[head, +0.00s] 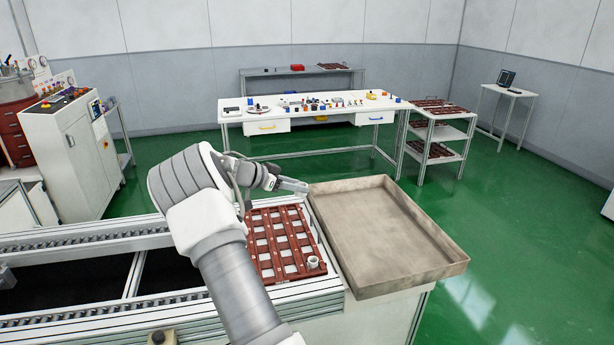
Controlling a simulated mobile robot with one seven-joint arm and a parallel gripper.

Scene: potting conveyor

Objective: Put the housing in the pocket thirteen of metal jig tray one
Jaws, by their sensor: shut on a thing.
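A reddish-brown jig tray (256,237) with a grid of pale square pockets lies on the end of the conveyor. My arm covers its left side. A small white round housing (313,262) stands upright at its near right corner. My gripper (299,188) is over the far edge of the jig tray, near the left rim of a large metal tray. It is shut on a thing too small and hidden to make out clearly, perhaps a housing. I cannot read any pocket numbers.
The large shallow metal tray (455,266) at the right is empty. The conveyor rail (80,237) runs off to the left. Behind are a white workbench (300,150) with small parts, a rack (437,150) with more brown trays, and a control cabinet (75,155). Green floor lies between.

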